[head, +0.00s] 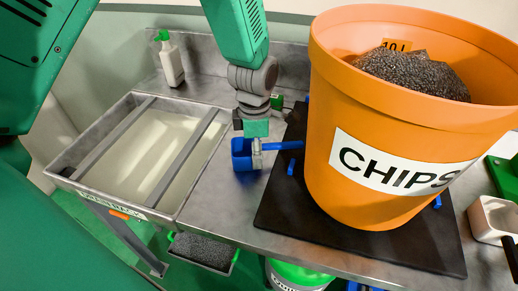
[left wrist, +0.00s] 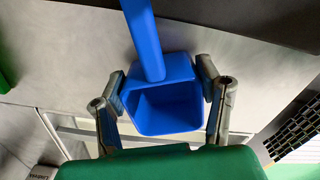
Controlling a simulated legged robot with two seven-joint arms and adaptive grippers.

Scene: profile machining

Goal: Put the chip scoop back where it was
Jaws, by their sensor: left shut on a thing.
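The blue chip scoop (head: 242,162) is over the metal bench, between the sink and the orange bin, with its handle pointing right toward the bin. My left gripper (head: 256,152) comes down from above and is shut on the scoop. In the left wrist view, the fingers of the left gripper (left wrist: 160,100) stand on either side of the scoop's square, empty bowl (left wrist: 165,108), and the handle runs up out of the picture. I cannot tell whether the scoop touches the bench. My right gripper is not in view.
The large orange CHIPS bin (head: 400,130), full of dark chips, stands on a black mat (head: 430,250) at right. A sink-like tray (head: 185,202) lies left; a white bottle (head: 171,62) stands behind it. A pale container (head: 490,222) is at far right.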

